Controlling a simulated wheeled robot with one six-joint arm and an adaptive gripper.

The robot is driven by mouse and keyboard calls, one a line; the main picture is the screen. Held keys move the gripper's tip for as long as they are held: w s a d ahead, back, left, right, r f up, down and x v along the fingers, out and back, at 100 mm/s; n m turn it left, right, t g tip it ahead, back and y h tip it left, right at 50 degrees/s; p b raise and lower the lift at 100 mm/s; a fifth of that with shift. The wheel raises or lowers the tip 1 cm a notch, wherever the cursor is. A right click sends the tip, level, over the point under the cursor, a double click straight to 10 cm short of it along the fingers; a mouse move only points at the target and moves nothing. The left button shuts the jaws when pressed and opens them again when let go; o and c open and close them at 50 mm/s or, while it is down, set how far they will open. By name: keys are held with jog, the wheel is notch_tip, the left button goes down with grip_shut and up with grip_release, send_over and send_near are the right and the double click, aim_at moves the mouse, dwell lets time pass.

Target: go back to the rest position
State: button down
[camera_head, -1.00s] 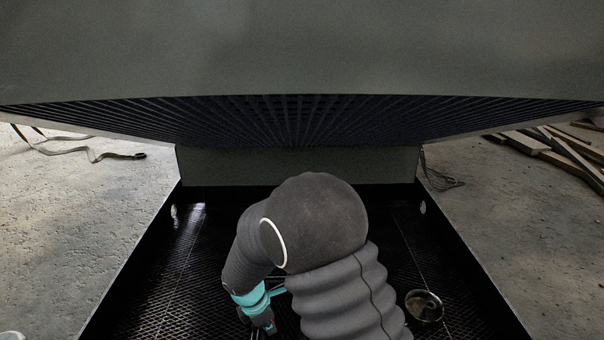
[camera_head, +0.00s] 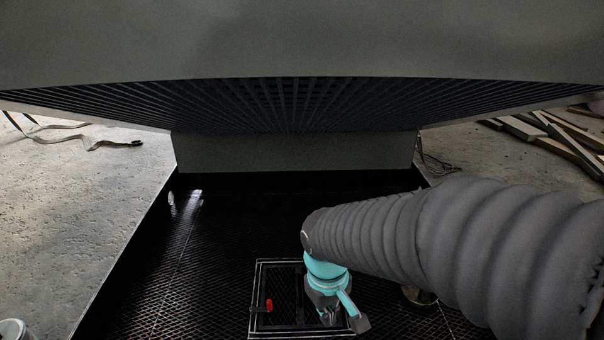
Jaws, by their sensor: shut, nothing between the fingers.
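My gripper (camera_head: 329,316) hangs at the end of my grey-sleeved arm, below the teal wrist, low in the middle of the head view. It points down over the right part of a square dark framed panel (camera_head: 256,290) in the mesh floor. The gripper is shut with nothing held. Its fingertips are small and dark against the mesh, so I cannot tell how far they are above the panel. A small red part (camera_head: 269,305) shows on the panel, left of the gripper and apart from it.
The black mesh floor (camera_head: 205,260) has low side walls and is clear at left. A round dish (camera_head: 420,296) is partly hidden beneath my arm. A large grey hood (camera_head: 300,40) overhangs above. Straps (camera_head: 90,143) lie at left, planks (camera_head: 560,140) at right.

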jog(key=s+d+r+m+t, duration=0.5)
jog(key=s+d+r, duration=0.3)
jog(key=d+r, duration=0.2)
notch_tip(320, 180, up, 2)
jog(key=shift+d+r+m+y, duration=0.1)
jog(key=shift+d+m+y, duration=0.25)
jog(key=shift+m, duration=0.15)
jog(key=shift+s, duration=0.1)
dwell(0.4)
